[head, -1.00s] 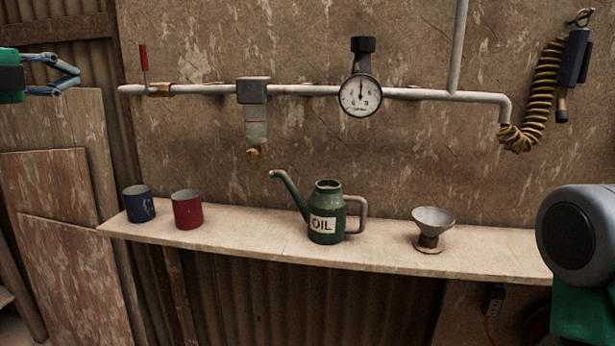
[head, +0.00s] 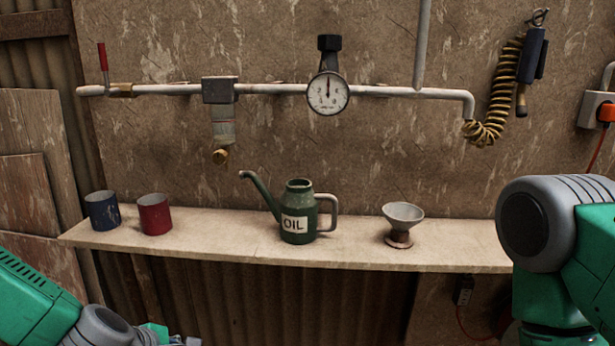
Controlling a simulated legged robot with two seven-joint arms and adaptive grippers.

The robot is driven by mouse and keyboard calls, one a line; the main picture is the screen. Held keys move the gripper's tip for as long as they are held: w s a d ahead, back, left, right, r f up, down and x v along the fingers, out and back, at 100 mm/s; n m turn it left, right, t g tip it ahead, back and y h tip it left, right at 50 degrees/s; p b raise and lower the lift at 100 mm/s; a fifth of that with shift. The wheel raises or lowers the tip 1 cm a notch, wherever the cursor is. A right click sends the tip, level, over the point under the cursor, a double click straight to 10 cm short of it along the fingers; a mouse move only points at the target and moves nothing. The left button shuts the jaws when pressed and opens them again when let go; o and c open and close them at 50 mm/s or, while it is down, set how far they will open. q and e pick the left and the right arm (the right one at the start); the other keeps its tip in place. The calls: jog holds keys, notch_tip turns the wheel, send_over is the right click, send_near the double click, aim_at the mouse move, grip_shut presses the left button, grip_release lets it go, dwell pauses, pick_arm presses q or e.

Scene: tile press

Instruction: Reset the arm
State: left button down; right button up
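My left arm comes in at the lower left, green and grey, and slopes down to the right. Only the top of my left gripper (head: 178,340) shows at the bottom edge, below the shelf. Its fingers are cut off by the frame, so I cannot tell if it is open or shut. My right arm's green and grey links fill the lower right, in front of the shelf's right end. My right gripper is out of view.
A wall shelf (head: 350,255) holds a blue mug (head: 103,212), a red mug (head: 154,215), a green oil can (head: 298,212) and a funnel (head: 402,222). Above run a pipe with a red lever (head: 103,62), a gauge (head: 328,93) and a coiled hose (head: 503,90).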

pick_arm(q)
jog(key=s+f+m+g+y, duration=0.1)
jog(key=s+f+m+g, duration=0.3)
jog(key=s+f+m, duration=1.05)
jog(key=s+a+f+m+g+y, duration=0.1)
jog(key=s+a+m, duration=0.4)
jog(key=s, duration=0.6)
jog(key=shift+s+a+f+m+g, duration=0.2)
jog(key=shift+s+f+m+g, duration=0.35)
jog(key=shift+m, duration=0.7)
jog(key=shift+w+d+r, duration=0.1)
jog(key=shift+w, duration=0.05)
jog(key=shift+d+r, duration=0.15)
jog(key=shift+d, duration=0.15)
jog(key=shift+a, duration=0.25)
